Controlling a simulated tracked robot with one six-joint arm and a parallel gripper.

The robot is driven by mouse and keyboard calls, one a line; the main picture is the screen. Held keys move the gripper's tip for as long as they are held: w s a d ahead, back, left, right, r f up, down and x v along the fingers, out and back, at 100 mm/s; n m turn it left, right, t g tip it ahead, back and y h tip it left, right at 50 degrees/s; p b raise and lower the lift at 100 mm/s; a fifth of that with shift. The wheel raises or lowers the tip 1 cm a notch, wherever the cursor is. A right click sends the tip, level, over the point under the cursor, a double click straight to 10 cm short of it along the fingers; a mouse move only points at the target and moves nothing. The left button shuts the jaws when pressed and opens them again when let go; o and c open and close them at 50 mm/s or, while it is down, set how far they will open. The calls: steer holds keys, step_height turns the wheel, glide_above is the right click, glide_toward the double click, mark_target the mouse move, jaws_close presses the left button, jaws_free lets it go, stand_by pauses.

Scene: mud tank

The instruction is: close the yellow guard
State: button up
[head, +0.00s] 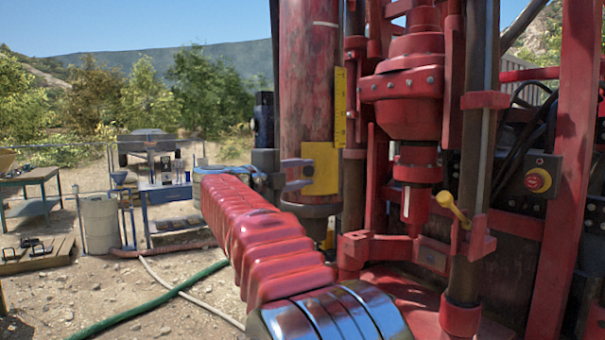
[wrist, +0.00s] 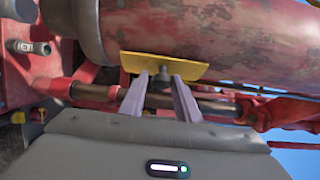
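The yellow guard (head: 322,172) is a bent plate at the lower part of the big red cylinder in the head view. In the wrist view the yellow guard (wrist: 190,69) lies across the middle, against the red cylinder. My gripper (head: 308,173) reaches the guard's left side, its two pale fingers one above the other. In the wrist view my gripper (wrist: 162,78) has its fingers apart, tips close to the guard's edge. A dark knob (wrist: 160,98) shows between the fingers. I cannot tell whether the fingers touch it or the guard.
The red cylinder (head: 307,80) stands directly behind the guard. To its right is red drill machinery (head: 405,90), with a yellow-handled lever (head: 453,207) and a red stop button (head: 537,180). A workbench (head: 168,190) and hoses are on open ground at left.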

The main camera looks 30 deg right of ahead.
steer(key=shift+o, duration=1.4)
steer(key=shift+w+f, duration=0.1)
steer(key=shift+f, duration=0.05)
steer(key=shift+o, duration=0.5)
steer(key=v, duration=1.4)
steer(key=shift+d, duration=0.1)
